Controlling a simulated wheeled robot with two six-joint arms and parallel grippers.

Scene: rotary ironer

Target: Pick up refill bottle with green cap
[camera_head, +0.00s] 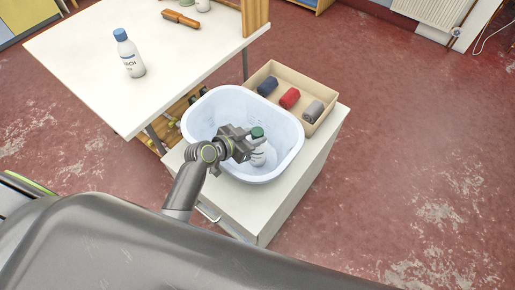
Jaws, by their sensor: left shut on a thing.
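The refill bottle with the green cap (258,132) stands roughly upright inside the pale blue basin (284,165); its white body (260,155) shows below the cap. My left gripper (252,144) reaches into the basin from the left and is shut on the bottle just below its cap. The fingers hide part of the bottle's neck. I cannot tell whether the bottle's base touches the basin floor. My right gripper is not in view.
The basin stands on a white cabinet (285,205). Behind it is a cardboard box (291,72) with three rolled cloths. A white table (90,60) at the upper left holds a blue-capped bottle (129,54) and a brown brush (181,19). Red floor lies open at right.

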